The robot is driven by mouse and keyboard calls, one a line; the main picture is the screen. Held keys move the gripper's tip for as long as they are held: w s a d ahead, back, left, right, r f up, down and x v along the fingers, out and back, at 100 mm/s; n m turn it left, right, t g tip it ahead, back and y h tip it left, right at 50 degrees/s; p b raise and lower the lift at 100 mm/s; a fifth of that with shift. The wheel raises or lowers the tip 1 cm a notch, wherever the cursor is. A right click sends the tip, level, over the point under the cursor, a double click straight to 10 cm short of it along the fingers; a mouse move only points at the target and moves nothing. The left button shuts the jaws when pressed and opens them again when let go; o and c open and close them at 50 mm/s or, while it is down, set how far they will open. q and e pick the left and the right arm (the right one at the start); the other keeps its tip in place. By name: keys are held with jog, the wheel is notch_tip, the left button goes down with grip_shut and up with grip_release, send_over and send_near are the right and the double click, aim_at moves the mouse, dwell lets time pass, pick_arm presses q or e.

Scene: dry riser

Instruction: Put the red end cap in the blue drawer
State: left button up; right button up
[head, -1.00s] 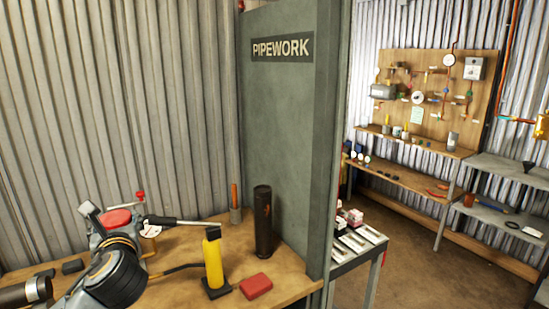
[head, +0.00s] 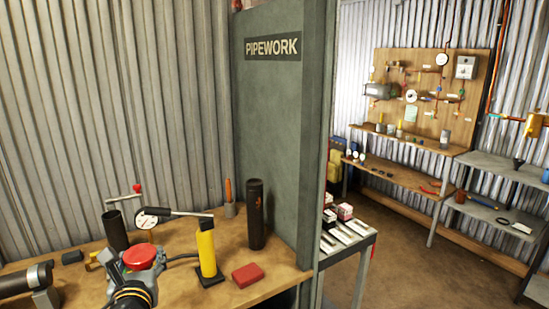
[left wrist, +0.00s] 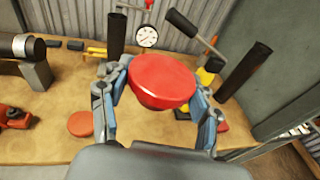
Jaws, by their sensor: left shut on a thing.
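The red end cap (head: 139,258) is a round, flat-faced disc held above the wooden bench. My left gripper (head: 141,268) is shut on it, and the jaws grip its sides. In the left wrist view the cap (left wrist: 162,83) sits between the two blue-grey fingers of the gripper (left wrist: 160,95), its face turned up toward the camera. I cannot make out a blue drawer in either view. My right gripper is not in view.
The bench (head: 185,291) carries a black upright pipe (head: 116,230), a gauge (head: 147,220), a yellow post (head: 206,250), a red block (head: 247,275) and a tall dark cylinder (head: 255,214). A grey partition (head: 283,130) stands at the bench's right end. Another orange-red disc (left wrist: 80,124) lies below.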

pick_arm(q)
jog(key=s+d+f+m+t+h, duration=0.1)
jog(key=s+d+f+m+h, duration=0.2)
jog(key=s+d+f+h, duration=0.2)
jog(key=s+d+f, duration=0.3)
jog(key=s+d, duration=0.1)
jog(key=s, duration=0.2)
jog(key=shift+s+m+h, duration=0.3)
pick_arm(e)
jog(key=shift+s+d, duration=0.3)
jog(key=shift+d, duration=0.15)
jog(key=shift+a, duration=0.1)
